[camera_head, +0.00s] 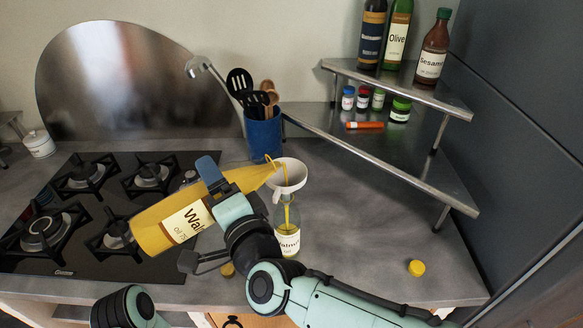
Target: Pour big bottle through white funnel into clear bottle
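The big bottle (157,232) is full of yellow oil and has a "Wal..." label. It is tilted almost flat, its neck pointing right and slightly up. My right gripper (218,188) is shut around its upper body. A thin yellow stream runs from its mouth into the white funnel (289,170). The funnel sits upright in the neck of the clear bottle (288,243), which stands on the counter behind my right arm. A yellow stream shows below the funnel, inside the clear bottle. The clear bottle's lower part is partly hidden. My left gripper is out of view; only a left arm link shows.
A black gas hob (75,248) lies at the left. A blue utensil holder (264,137) stands behind the funnel. A metal corner shelf (400,150) with bottles and jars is at the right. A yellow cap (416,268) lies on the otherwise clear right counter.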

